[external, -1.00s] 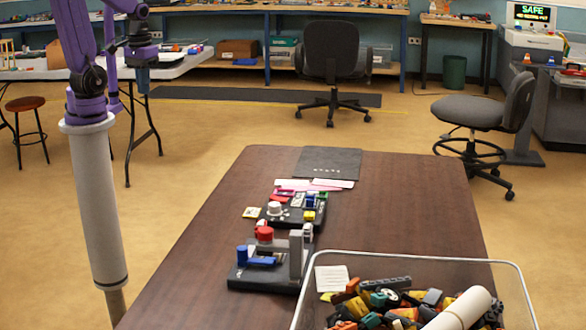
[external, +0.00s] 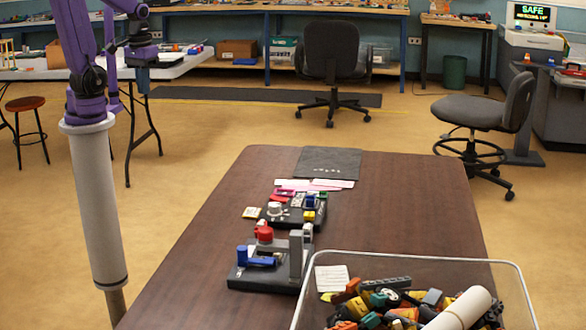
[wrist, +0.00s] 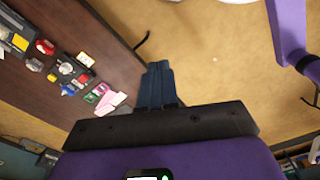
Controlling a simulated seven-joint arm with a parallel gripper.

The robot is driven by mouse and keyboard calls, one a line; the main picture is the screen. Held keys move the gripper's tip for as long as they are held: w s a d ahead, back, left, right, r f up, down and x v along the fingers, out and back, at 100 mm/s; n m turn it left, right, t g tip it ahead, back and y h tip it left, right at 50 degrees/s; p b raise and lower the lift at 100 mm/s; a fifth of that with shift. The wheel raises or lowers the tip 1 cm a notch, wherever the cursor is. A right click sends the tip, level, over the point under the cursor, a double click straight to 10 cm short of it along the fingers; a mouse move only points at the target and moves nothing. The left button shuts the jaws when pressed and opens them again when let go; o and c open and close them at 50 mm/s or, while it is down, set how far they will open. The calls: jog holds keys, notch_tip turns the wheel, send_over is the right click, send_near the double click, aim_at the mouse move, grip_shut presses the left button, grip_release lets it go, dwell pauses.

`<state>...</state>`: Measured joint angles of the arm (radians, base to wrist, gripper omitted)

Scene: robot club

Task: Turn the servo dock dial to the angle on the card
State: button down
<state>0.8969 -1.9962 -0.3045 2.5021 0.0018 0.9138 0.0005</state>
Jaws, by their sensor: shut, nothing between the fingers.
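A black dock (external: 293,217) with a pale round dial (external: 275,208) and light marks around it sits on the brown table. I take it for the servo dock; the dial's exact angle is too small to read. A small yellow and white card (external: 251,212) lies left of it, its print unreadable. In the wrist view the pale dial (wrist: 66,68) is at the left. My gripper (wrist: 156,68) is shut and empty, with its dark fingers together over the floor past the table edge. It is well away from the dial.
A clear bin (external: 424,262) of mixed parts stands at front right. Pink and white cards and a dark mat (external: 329,163) lie behind. The table's right side is clear.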

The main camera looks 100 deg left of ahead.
jog(key=c, duration=1.4)
grip_release()
jog(key=o, duration=0.5)
jog(key=shift+w+a, duration=0.2)
jog(key=shift+w, duration=0.15)
jog(key=shift+o, duration=0.6)
jog(key=w+a, duration=0.3)
jog(key=w, duration=0.6)
jog(key=shift+w, duration=0.25)
send_over(275, 204)
notch_tip(275, 204, down, 10)
notch_tip(275, 204, down, 17)
jog(key=shift+a, duration=0.1)
jog(key=shift+c, duration=0.2)
jog(key=c, duration=1)
